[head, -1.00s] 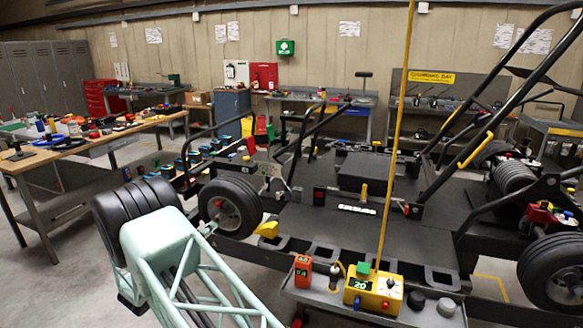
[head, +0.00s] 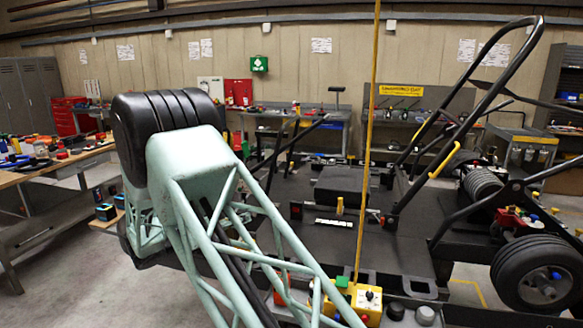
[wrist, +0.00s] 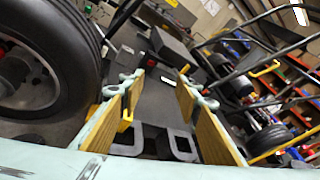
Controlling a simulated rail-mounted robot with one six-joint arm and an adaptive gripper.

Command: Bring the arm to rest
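My gripper (wrist: 158,82) shows in the wrist view as two fingers with wood-coloured pads standing apart. Nothing is between the pads; the dark flat deck of the kart (wrist: 153,100) shows through the gap, beyond the fingers. In the head view my pale green lattice arm rises from the bottom middle to a black ribbed joint at upper left. The gripper cannot be made out in the head view.
The black kart (head: 400,250) fills the middle and right, with tall bent bars (head: 470,90) and a wheel (head: 540,272). A yellow control box (head: 367,303) sits at its near edge, by a yellow pole (head: 371,130).

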